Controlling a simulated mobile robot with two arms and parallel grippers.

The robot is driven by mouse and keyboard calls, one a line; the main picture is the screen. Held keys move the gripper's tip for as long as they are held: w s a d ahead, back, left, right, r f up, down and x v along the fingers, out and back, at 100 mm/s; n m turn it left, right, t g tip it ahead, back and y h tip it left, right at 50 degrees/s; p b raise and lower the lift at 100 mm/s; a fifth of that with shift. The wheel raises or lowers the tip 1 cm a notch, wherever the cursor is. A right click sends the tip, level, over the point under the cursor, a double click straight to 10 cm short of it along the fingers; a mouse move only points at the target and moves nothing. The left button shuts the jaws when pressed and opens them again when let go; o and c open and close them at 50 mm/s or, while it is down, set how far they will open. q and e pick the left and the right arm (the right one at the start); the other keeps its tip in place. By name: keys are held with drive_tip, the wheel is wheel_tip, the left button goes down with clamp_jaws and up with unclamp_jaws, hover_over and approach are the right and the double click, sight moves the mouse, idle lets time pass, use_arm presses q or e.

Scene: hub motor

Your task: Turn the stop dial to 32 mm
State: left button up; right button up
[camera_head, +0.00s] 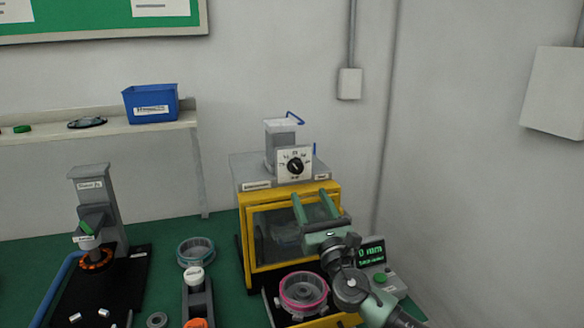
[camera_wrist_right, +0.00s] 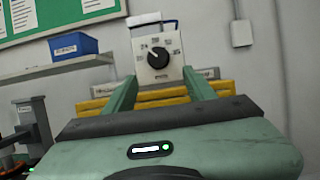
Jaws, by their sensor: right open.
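The stop dial (camera_head: 295,166) is a black round knob on a white square plate with printed marks, on top of the yellow-framed press. It also shows in the right wrist view (camera_wrist_right: 158,58), where its pointer seems to point to the upper left; the numbers are too small to read surely. My right gripper (camera_head: 311,194) is open and empty, its green fingers in front of and below the dial plate. In the right wrist view the fingers (camera_wrist_right: 160,82) stand on either side of the plate's lower part, apart from the knob. My left gripper is not in view.
A small green-lettered display (camera_head: 371,252) stands right of the press. A pink-rimmed hub (camera_head: 303,291) sits in front of the press. A grey column station (camera_head: 100,205) is at left. A shelf (camera_head: 100,132) bears a blue bin (camera_head: 151,103).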

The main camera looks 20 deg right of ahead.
sight(298, 170)
drive_tip(key=shift+w+r+n+y, duration=0.2)
drive_tip(key=shift+w+r+n, duration=0.15)
drive_tip(key=shift+w, duration=0.25)
drive_tip(key=shift+w+r+n+y, duration=0.2)
drive_tip(key=shift+w+n, duration=0.25)
drive_tip(key=shift+w, duration=0.15)
drive_tip(key=shift+w+a+r+p, duration=0.15)
drive_tip(key=shift+w+r+p, duration=0.2)
drive_tip(key=shift+w+r, duration=0.8)
drive_tip(key=shift+w+a+r, duration=0.1)
drive_tip(key=shift+w+r, duration=0.05)
drive_tip(key=shift+w, duration=1.4)
drive_tip(key=shift+r, duration=0.2)
drive_tip(key=c, duration=1.2)
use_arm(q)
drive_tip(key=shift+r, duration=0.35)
